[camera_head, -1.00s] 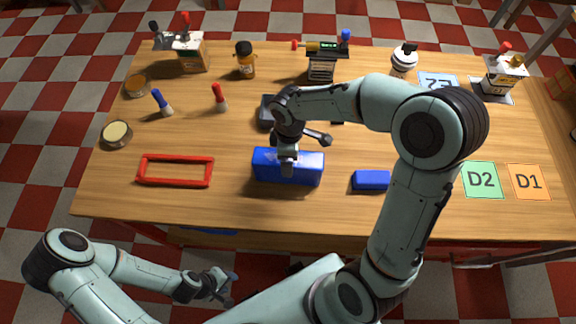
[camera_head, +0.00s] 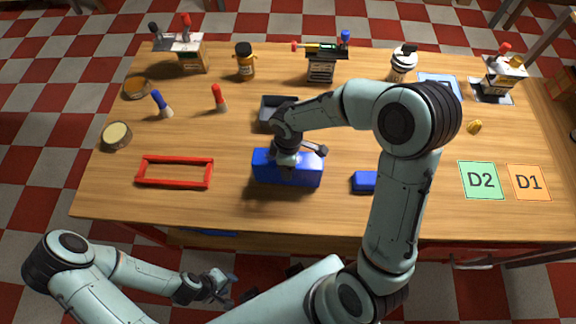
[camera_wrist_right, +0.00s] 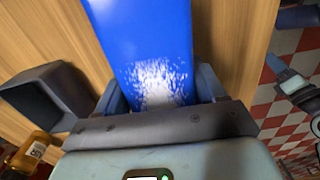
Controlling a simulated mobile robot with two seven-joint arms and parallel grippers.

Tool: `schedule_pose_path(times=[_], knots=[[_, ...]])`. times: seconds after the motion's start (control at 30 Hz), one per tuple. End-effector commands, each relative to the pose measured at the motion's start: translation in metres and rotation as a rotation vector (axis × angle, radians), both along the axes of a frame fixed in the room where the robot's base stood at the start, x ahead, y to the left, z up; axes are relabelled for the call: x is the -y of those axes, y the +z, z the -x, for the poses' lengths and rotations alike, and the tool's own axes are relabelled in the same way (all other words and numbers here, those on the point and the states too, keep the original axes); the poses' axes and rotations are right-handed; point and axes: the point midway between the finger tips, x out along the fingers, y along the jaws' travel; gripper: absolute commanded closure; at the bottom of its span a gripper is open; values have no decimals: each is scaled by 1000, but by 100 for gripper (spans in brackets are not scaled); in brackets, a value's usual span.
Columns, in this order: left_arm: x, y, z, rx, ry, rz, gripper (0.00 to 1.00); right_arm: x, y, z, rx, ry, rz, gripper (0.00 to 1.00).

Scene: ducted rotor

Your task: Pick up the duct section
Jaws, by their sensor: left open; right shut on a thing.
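A large blue box-shaped piece (camera_head: 305,172) sits on the table's front middle. It is the only thing at my right gripper, and I cannot tell by sight alone that it is the duct section. My right gripper (camera_head: 287,165) is over its top, pointing down. In the right wrist view the blue piece (camera_wrist_right: 145,40) lies between the two fingers, and the gripper (camera_wrist_right: 160,92) is shut on it. Its lower part is out of sight there. My left gripper (camera_head: 222,284) is open and empty, in front of the table's near edge.
A dark grey hollow box (camera_head: 268,114) stands just behind the blue piece. A red frame (camera_head: 174,185) lies to the left and a small blue block (camera_head: 364,181) to the right. Green D2 (camera_head: 481,180) and orange D1 (camera_head: 528,182) mats lie far right. Bottles and tools line the back.

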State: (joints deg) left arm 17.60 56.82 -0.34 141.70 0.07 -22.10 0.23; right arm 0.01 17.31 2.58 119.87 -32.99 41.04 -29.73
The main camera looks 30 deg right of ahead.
Motion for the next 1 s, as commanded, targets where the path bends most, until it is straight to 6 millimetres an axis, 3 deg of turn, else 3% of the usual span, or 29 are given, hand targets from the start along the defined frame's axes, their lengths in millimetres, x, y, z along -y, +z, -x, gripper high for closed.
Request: schedule_pose_path(times=[0.17,0.37,0.57,0.8,1.0], knots=[[0,0,0,0,0,0,57,0,3,-1,2,0,0,67],[0,4,-3,3,0,0,57,0,21,-2,6,0,0,67],[0,11,-9,10,0,0,57,0,66,-2,10,0,0,67],[0,21,-19,21,0,0,57,0,138,-2,10,0,0,67],[0,27,-24,28,0,0,57,0,179,-1,7,1,-1,67]])
